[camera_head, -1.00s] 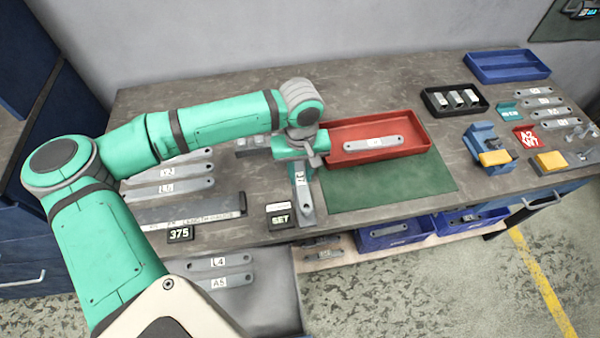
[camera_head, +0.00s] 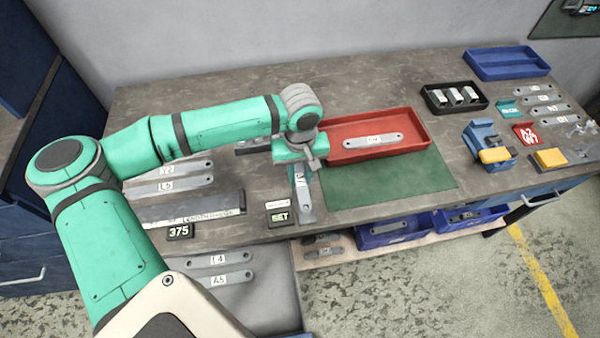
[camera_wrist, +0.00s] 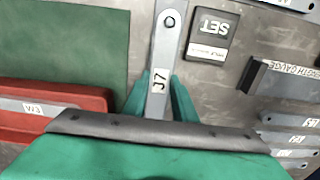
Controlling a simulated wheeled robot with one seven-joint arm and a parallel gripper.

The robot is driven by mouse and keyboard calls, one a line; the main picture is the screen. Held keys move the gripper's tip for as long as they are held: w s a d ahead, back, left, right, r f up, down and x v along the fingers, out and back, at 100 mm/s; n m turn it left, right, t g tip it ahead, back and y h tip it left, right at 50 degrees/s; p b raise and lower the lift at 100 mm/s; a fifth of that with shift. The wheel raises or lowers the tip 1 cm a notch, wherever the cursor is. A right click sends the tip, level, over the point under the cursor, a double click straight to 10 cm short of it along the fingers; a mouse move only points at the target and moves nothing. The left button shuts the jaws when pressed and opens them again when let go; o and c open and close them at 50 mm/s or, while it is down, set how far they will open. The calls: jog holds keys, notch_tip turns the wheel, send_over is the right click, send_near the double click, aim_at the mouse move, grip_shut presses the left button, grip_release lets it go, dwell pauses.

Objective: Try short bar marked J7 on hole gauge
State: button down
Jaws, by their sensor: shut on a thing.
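The short bar marked J7 (camera_wrist: 161,60) is a flat grey bar with a hole at its visible end and a white label. My gripper (camera_wrist: 157,98) is shut on it, with one green finger on each side near the label. In the head view the bar (camera_head: 306,204) points toward the bench's front edge below my gripper (camera_head: 301,172), between the SET block and the green mat. Its far end is hidden by my gripper. I cannot identify the hole gauge for sure; a dark fixture (camera_head: 252,147) behind my arm is partly hidden.
The SET block (camera_head: 280,215) and length gauge (camera_head: 190,209) lie left of the bar. A red tray (camera_head: 340,154) with one bar, labelled W3 in the wrist view, stands right, behind the clear green mat (camera_head: 390,187). Several labelled bars lie left and far right.

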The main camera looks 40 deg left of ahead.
jog(key=shift+f, duration=0.45)
dwell(1.9)
jog(key=c, duration=1.4)
grip_release()
notch_tip(320, 180, up, 11)
jog(key=shift+f, duration=0.1)
